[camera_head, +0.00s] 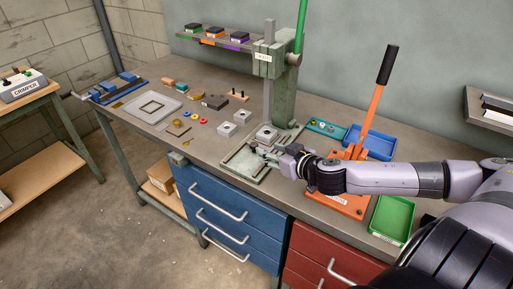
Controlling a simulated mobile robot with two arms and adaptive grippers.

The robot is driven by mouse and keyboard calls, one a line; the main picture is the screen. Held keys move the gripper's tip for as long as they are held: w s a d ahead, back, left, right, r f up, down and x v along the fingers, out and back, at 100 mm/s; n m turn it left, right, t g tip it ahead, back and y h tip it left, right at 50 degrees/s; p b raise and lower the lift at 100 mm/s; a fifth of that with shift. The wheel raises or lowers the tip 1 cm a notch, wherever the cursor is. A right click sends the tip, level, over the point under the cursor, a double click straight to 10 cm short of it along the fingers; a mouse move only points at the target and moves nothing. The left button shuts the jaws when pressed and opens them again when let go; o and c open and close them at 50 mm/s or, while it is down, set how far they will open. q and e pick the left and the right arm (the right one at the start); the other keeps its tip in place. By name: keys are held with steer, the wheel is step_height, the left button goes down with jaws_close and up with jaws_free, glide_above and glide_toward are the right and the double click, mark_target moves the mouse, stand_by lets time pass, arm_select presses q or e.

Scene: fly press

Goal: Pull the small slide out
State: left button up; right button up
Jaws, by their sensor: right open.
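The fly press (284,88) stands on the workbench, with a grey-green column, a vertical ram and a green handle. At its foot is a flat green base (239,171) with rails. The small slide (267,135), a grey block with a dark round centre, appears to sit on this base under the ram. My right gripper (264,150) reaches in from the right, low over the base, at the near side of the slide. It is open. I cannot tell whether its fingers touch the slide. My left gripper is not in view.
An orange lever press (337,188) stands right of my right gripper, under my forearm. A blue tray (380,143) and a green tray (393,217) lie beside it. A blue vise (114,87) is far left.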

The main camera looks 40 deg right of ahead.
mark_target(254, 145)
steer(key=p+x, duration=0.1)
steer(key=x, duration=0.6)
steer(key=shift+w+p, duration=0.25)
steer(key=shift+p, duration=0.1)
steer(key=shift+w+f, duration=0.35)
steer(key=shift+w, duration=0.15)
jaws_close()
